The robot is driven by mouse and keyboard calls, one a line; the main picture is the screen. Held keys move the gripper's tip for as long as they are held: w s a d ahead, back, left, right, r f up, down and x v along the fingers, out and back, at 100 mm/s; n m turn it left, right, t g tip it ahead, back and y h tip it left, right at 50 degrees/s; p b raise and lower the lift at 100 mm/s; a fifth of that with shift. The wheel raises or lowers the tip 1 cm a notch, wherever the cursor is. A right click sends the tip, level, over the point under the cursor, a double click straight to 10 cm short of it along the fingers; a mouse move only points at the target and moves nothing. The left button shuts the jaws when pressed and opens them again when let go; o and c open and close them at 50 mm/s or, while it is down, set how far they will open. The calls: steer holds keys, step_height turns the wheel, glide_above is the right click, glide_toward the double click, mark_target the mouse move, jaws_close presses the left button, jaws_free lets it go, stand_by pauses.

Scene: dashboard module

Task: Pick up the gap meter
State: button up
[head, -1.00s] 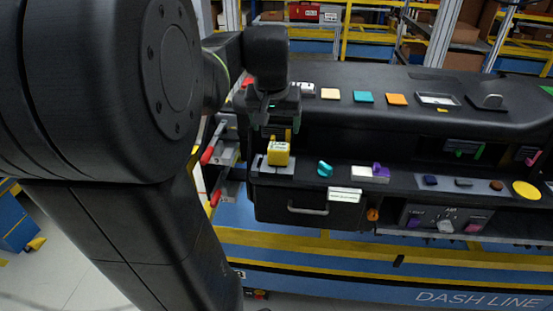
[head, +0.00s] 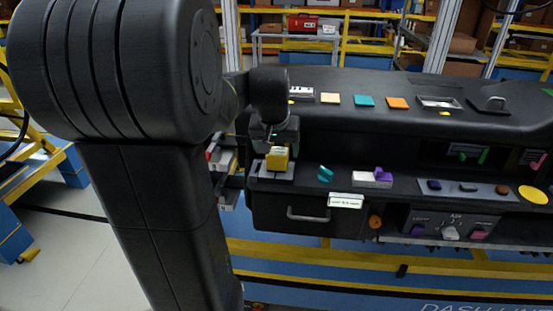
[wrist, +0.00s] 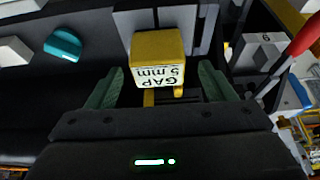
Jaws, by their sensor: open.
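The gap meter (wrist: 158,58) is a yellow block with a white label reading "GAP 5 mm" in the wrist view. In the head view the gap meter (head: 277,160) sits on a grey holder (head: 262,174) at the left end of the dashboard's lower ledge. My gripper (wrist: 161,84) is open, with one green finger to each side of the meter and visible space between. In the head view my gripper (head: 273,140) is just above the meter and hides part of its top. Nothing is held.
A teal knob (head: 325,174) and a white block with a purple piece (head: 372,178) are to the right on the ledge. A drawer handle (head: 308,214) is below. Red-handled tools (wrist: 305,38) hang beside the holder in the wrist view. The upper dash (head: 440,90) overhangs behind.

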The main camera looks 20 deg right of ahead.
mark_target(277, 151)
steer(key=x, duration=0.4)
steer(key=shift+s, duration=0.15)
steer(key=c, duration=1.2)
